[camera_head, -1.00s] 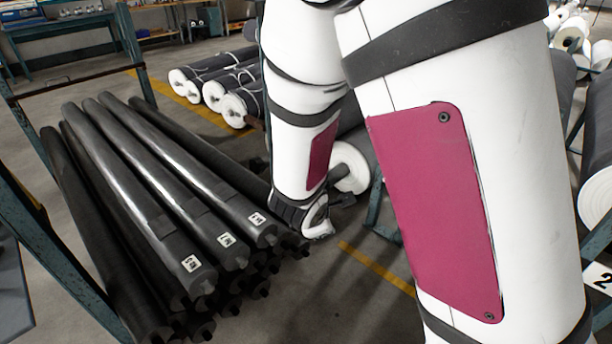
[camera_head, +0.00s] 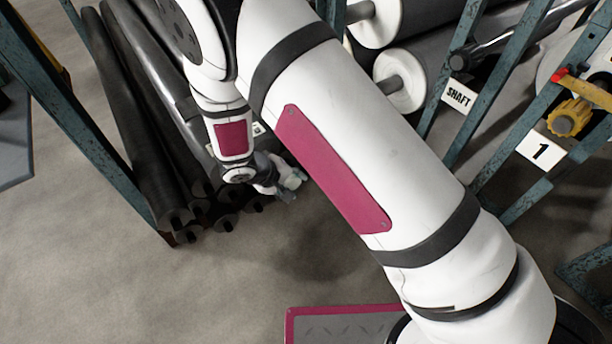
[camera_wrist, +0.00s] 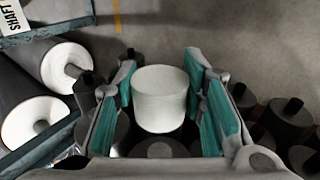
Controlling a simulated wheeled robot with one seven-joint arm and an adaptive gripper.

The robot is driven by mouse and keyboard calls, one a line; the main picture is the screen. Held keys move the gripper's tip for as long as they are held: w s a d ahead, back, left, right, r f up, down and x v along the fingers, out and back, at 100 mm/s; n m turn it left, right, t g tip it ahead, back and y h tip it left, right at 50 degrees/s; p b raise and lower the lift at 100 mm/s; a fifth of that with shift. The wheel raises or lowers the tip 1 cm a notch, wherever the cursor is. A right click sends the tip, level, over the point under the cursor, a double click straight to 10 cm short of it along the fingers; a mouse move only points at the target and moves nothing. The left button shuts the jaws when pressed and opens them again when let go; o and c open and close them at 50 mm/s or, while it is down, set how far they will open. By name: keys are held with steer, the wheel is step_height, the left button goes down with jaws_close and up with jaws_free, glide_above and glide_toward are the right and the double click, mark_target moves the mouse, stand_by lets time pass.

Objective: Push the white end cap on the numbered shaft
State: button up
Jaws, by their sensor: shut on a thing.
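My gripper (camera_head: 277,177) hangs beside the ends of the dark rolls in the head view, small and partly hidden by my wrist. In the wrist view my gripper (camera_wrist: 163,98) has its teal-padded fingers on both sides of a white cylinder, the end cap (camera_wrist: 160,98). A dark metal shaft (camera_head: 510,38) lies on the blue-green rack near a "SHAFT" sign (camera_head: 459,96) and a "1" sign (camera_head: 541,150). The cap is well away from this shaft.
Dark rolls (camera_head: 140,120) are stacked on a rack at the left; their ends (camera_wrist: 290,115) lie close around my gripper. White-ended rolls with stubs (camera_head: 395,88) lie at the upper right. A yellow knob (camera_head: 565,118) is on the right rack. Floor (camera_head: 200,285) below is clear.

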steer(key=shift+a+b, duration=0.1)
steer(key=shift+b, duration=0.3)
steer(key=shift+w+a, duration=0.5)
steer(key=shift+w, duration=0.3)
steer(key=shift+w+a, duration=0.55)
steer(key=shift+w, duration=0.25)
steer(key=shift+w+a, duration=0.5)
steer(key=shift+w, duration=0.3)
steer(key=shift+b, duration=1)
steer(key=shift+w+a, duration=0.75)
steer(key=shift+w, duration=0.3)
stand_by(0.3)
steer(key=shift+w+a+b, duration=0.45)
steer(key=shift+w+a, duration=0.05)
steer(key=shift+w, duration=0.25)
steer(key=o, duration=1)
